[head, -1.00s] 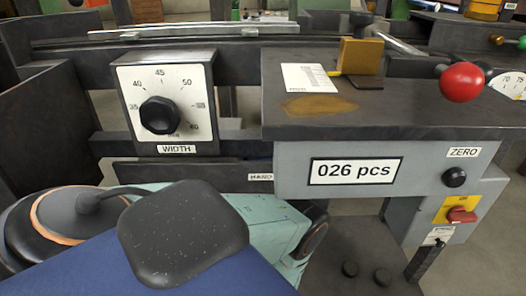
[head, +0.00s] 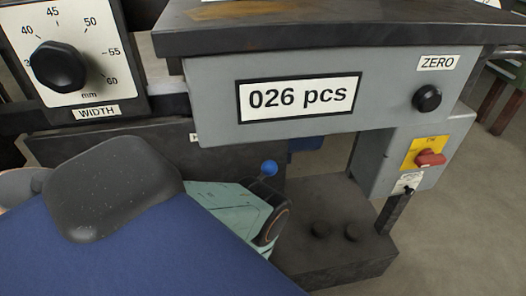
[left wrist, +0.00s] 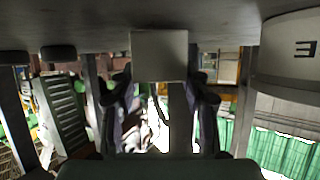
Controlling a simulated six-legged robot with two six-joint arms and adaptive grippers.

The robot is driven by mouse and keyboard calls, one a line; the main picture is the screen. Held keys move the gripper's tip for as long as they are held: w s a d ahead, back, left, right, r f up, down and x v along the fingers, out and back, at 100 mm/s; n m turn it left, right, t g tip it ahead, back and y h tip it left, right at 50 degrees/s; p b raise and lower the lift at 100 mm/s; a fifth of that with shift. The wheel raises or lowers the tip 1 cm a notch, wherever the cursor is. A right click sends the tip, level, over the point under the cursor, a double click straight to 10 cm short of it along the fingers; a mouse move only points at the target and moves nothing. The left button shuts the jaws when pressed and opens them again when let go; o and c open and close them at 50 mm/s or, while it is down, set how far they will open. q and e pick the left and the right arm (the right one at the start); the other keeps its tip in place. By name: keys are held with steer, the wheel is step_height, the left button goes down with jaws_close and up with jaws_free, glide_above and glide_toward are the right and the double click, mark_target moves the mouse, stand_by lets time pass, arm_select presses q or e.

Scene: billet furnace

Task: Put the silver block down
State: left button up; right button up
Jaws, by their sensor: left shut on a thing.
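In the left wrist view, the silver block (left wrist: 158,55) is a pale grey box at the top middle. My left gripper (left wrist: 162,88) has dark fingers on both sides of it and is shut on it. The block overlaps a broad dark surface (left wrist: 200,18) along the top of that view; I cannot tell whether they touch. In the head view, neither the block nor the left gripper's fingertips can be made out. My right gripper is in neither current view.
In the head view, a grey counter box (head: 215,120) reads "026 pcs". A dial labelled WIDTH (head: 58,65) is at left. A dark base (head: 335,262) with two round pegs stands below the counter. A red switch (head: 430,158) is at right. Open floor (head: 465,220) lies at far right.

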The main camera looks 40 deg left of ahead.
arm_select(q)
steer(key=shift+f, duration=0.3)
steer(key=shift+r, duration=0.25)
steer(key=shift+f, duration=0.15)
steer(key=o, duration=1.1)
steer(key=shift+f, duration=0.1)
steer(key=o, duration=0.3)
steer(key=shift+o, duration=0.2)
steer(key=shift+s+r, duration=0.1)
steer(key=shift+r, duration=0.15)
